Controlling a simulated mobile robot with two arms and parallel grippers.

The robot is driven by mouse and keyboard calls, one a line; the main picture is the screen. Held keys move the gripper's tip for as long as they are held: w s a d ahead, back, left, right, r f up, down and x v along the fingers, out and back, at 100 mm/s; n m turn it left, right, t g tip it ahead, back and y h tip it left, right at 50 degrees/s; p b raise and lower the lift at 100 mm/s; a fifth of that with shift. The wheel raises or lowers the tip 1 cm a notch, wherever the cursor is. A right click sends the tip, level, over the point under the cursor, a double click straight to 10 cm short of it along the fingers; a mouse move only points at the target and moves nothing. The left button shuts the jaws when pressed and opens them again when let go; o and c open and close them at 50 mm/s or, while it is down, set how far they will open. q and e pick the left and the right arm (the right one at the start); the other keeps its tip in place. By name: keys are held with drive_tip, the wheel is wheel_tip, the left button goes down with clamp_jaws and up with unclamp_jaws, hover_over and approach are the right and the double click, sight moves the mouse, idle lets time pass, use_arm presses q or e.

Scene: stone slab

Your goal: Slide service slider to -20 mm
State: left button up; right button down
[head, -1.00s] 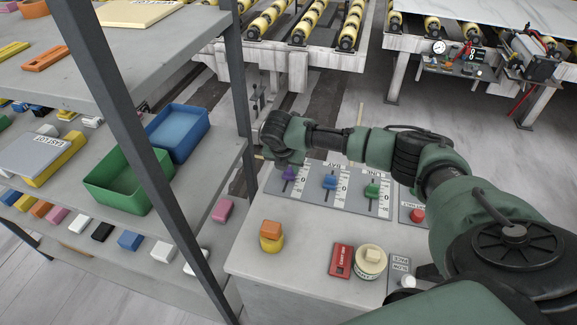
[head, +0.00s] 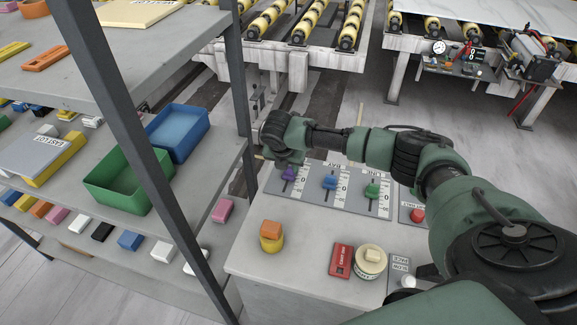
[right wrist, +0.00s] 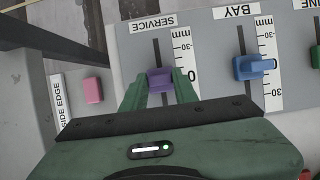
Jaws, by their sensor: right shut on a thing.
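The purple service slider knob (right wrist: 160,80) sits in its dark slot under the SERVICE label (right wrist: 153,24). In the right wrist view it is beside the middle part of its mm scale (right wrist: 183,59), near the 0. My right gripper (right wrist: 160,88) is shut on the knob, with one green finger on each side. In the head view the purple knob (head: 289,174) shows just below my right wrist, at the left end of the slider panel (head: 312,198). My left gripper is not in view.
The blue BAY slider (head: 330,182) and a green slider (head: 372,191) stand to the right. A pink block (right wrist: 92,90) lies left of the panel in the wrist view. A red button (head: 417,215) is at the right. A shelf post (head: 170,180) stands left of the console.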

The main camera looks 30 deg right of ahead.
sight(289, 168)
drive_tip(key=shift+w+d, duration=0.95)
drive_tip(key=shift+d, duration=0.2)
drive_tip(key=c, duration=1.1)
unclamp_jaws()
drive_tip(key=b+v, duration=0.1)
drive_tip(key=v, duration=0.6)
drive_tip(key=shift+s+a+r+b, duration=0.1)
drive_tip(key=shift+a+r+b, duration=0.05)
drive_tip(key=shift+r+b, duration=0.25)
